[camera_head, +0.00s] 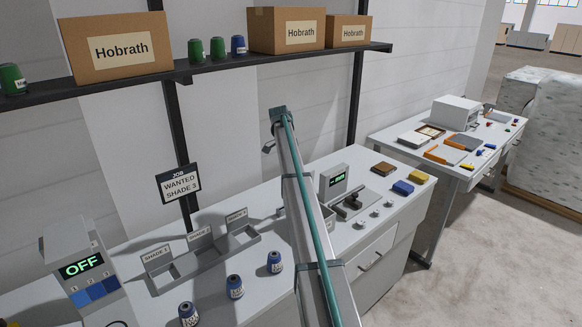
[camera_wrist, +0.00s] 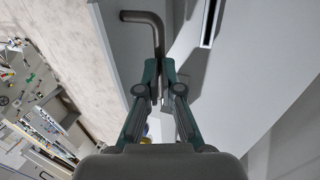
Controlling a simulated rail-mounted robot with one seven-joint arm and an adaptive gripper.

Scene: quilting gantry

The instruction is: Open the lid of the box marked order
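No box marked order can be read in either view. In the wrist view a dark bent bar (camera_wrist: 143,17), like a handle, stands out by a pale grey panel (camera_wrist: 120,45). My gripper (camera_wrist: 160,68) is at the lower end of this bar, its two fingertips close together on either side of it. I cannot tell whether they touch or grip it. A dark slot-like mark with a pale border (camera_wrist: 210,22) is on the pale surface to the right. In the head view my arm rises through the middle, and my gripper cannot be made out.
A shelf (camera_head: 220,68) holds cardboard boxes marked Hobrath (camera_head: 120,47) and several thread spools. Below, a white bench (camera_head: 220,268) carries a display reading OFF (camera_head: 82,266), trays (camera_head: 200,240) and blue spools (camera_head: 235,287). Another table (camera_head: 420,166) and open floor (camera_head: 480,260) are at right.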

